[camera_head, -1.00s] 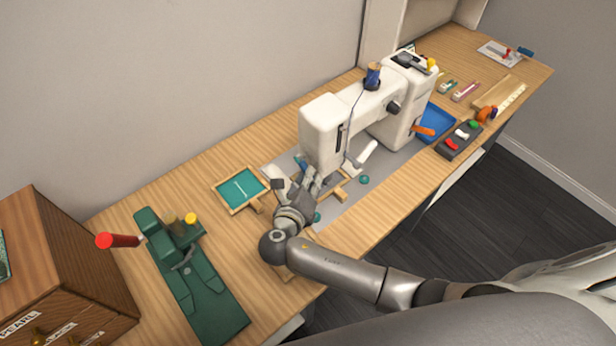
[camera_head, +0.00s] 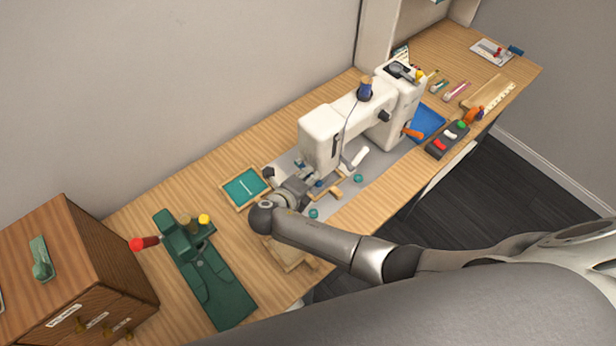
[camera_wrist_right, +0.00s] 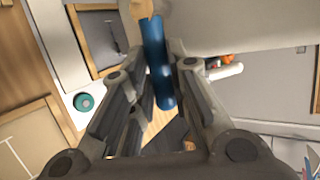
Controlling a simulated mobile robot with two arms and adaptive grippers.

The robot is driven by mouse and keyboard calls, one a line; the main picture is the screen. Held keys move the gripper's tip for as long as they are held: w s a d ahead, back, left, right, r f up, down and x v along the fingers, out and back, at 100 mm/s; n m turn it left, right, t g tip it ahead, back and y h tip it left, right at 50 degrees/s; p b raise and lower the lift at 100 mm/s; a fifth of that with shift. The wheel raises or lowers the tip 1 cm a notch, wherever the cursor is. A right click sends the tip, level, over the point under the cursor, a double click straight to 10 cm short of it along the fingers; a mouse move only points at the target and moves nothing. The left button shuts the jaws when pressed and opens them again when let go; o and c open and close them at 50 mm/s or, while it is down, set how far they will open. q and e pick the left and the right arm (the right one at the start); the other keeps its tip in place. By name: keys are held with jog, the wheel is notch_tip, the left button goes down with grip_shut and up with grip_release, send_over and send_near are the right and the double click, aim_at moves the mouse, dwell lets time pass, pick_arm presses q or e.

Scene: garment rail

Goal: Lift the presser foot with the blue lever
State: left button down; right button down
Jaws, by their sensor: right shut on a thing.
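The white sewing machine (camera_head: 322,135) stands on a grey mat on the wooden table. My right gripper (camera_head: 312,186) is low at the near left end of its head, under the needle side. In the right wrist view the blue lever (camera_wrist_right: 156,60) is a smooth blue rod between the fingers of my right gripper (camera_wrist_right: 160,95), which are shut on it. The white machine body (camera_wrist_right: 230,22) is just beyond and above it. The presser foot is hidden or too small to make out. My left gripper is not in view.
A teal-filled wooden tray (camera_head: 246,187) lies left of the machine. A green press with a red handle (camera_head: 205,275) and a wooden drawer box (camera_head: 75,270) stand further left. A blue tray (camera_head: 428,122) and a switch box (camera_head: 446,140) are to the right.

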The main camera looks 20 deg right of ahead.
jog(key=shift+r+g, duration=0.25)
jog(key=shift+g, duration=0.05)
dwell(0.4)
jog(key=c, duration=1.4)
grip_release()
jog(key=shift+w, duration=0.1)
jog(key=shift+o, duration=0.2)
jog(key=v, duration=1.2)
jog(key=shift+f, duration=0.1)
